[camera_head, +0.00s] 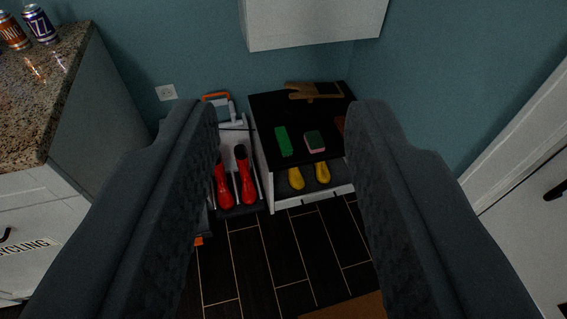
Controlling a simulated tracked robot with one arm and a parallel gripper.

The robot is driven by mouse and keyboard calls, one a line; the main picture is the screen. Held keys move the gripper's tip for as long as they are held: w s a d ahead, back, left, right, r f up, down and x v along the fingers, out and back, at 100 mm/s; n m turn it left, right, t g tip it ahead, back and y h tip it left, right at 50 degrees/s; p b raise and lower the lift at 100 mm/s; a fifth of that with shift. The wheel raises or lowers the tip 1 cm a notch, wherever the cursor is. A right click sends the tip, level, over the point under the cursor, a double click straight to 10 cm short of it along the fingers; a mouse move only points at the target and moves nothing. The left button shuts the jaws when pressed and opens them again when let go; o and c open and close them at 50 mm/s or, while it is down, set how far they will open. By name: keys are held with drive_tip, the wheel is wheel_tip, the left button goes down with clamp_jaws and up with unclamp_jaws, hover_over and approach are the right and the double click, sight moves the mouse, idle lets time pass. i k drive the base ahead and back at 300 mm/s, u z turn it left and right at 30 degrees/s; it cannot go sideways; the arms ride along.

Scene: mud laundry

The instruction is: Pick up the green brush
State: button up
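A green brush (284,141) lies on the black top of a low cabinet (270,107) against the far wall. My gripper (275,115) is open, with its two dark fingers wide apart on either side of the view. The brush shows between the fingers, well beyond them, and nothing is held. A sponge with a green top and pink edge (315,141) lies just right of the brush, apart from it.
A brown wooden object (310,92) lies at the back of the black top. Red boots (246,178) stand on a rack at left, and yellow boots (296,178) sit below the top. A granite counter (50,90) with cans is at left. A white wall cabinet (310,22) hangs above. Dark floor (290,265) is open in front.

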sight(285, 144)
drive_tip(key=z, duration=0.55)
drive_tip(key=i, duration=1.95)
drive_tip(key=u, duration=0.5)
